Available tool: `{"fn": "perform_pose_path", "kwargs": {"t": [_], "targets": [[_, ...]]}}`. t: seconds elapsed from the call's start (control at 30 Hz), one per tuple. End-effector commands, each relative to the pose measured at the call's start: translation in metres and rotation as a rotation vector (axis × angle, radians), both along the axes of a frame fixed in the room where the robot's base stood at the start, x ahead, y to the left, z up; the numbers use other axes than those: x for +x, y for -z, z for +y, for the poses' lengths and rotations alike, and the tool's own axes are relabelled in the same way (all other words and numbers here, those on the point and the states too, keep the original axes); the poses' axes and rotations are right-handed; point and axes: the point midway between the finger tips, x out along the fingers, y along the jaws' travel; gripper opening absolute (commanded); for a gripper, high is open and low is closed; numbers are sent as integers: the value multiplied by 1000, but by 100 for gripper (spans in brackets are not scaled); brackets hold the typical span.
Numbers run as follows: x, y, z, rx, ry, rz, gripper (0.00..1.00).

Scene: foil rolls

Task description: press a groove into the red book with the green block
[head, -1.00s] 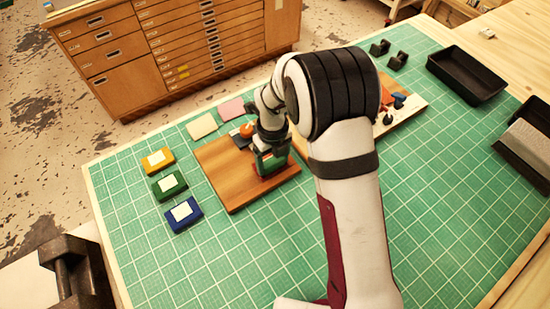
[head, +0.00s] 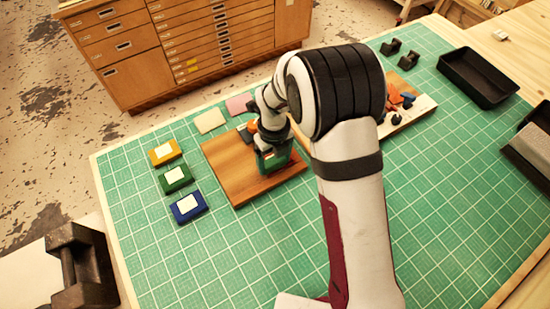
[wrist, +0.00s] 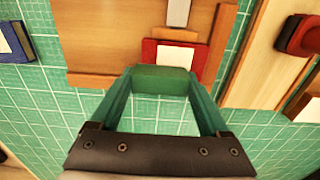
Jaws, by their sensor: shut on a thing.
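My gripper (wrist: 160,85) is shut on the green block (wrist: 162,76), which sits crosswise between the fingertips in the wrist view. The red book (wrist: 150,50), with a white label, lies on the wooden board (wrist: 100,40), just beyond the green block in that view. In the head view my gripper (head: 272,160) is low over the right part of the board (head: 237,185), and the red book is mostly hidden there. I cannot tell whether the block touches the book.
Yellow (head: 165,152), green (head: 174,178) and blue (head: 187,207) books lie left of the board. A grey bar (wrist: 178,12) lies beyond the red book. Black trays (head: 478,77) stand at the right. The green mat (head: 250,270) is clear in front.

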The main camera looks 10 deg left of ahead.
Motion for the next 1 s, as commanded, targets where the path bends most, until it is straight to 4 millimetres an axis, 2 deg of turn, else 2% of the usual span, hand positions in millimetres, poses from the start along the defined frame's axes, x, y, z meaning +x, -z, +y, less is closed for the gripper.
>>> {"fn": "perform_pose_path", "kwargs": {"t": [1.0], "targets": [[17,0,-16,-1,1,-2,35]]}}
